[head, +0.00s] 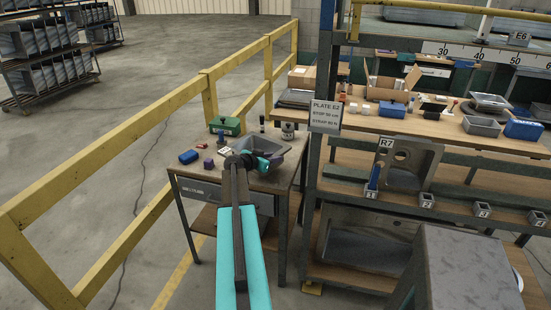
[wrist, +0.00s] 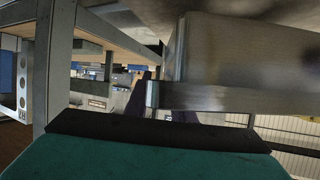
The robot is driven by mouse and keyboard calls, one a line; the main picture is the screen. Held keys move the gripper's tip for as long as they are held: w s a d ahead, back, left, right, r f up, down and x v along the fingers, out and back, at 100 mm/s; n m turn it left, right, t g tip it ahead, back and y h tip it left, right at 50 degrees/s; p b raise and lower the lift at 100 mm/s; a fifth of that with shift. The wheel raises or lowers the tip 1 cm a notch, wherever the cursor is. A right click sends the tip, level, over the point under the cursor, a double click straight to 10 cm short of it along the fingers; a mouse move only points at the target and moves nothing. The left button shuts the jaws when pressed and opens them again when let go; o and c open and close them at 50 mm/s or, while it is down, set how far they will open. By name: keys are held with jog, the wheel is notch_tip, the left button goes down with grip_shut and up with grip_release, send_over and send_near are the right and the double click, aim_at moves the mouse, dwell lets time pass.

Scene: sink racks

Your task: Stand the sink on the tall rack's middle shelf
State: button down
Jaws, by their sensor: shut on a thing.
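A grey metal sink (head: 291,158) is at the small side table (head: 283,190), its basin facing up in the head view. My gripper (head: 254,161) is shut on its near left rim. The sink's metal wall (wrist: 250,55) fills the upper right of the wrist view, with a rim strip below it. I cannot tell whether it touches the tabletop. The tall rack (head: 318,170) stands to the right. Its middle shelf (head: 465,205) carries an upright sink marked R7 (head: 428,165) and several small labelled blocks along the front.
A blue box (head: 189,157), a purple block (head: 208,163) and a green box (head: 225,125) sit on the side table. A yellow railing (head: 120,165) runs along the left.

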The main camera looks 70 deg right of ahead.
jog(key=shift+w+d+p, duration=0.15)
jog(key=shift+d+p, duration=0.2)
jog(key=shift+d, duration=0.6)
jog(key=shift+w+d+p, duration=0.15)
jog(key=shift+d+p, duration=0.2)
jog(key=shift+d, duration=0.6)
jog(key=shift+d, duration=0.45)
jog(key=shift+f+p, duration=1.25)
jog(key=shift+f, duration=0.6)
jog(key=c, duration=1.5)
grip_release()
jog(key=shift+f, duration=0.1)
jog(key=shift+a, duration=0.2)
jog(key=shift+b+v, duration=2.3)
jog(key=shift+v, duration=3.65)
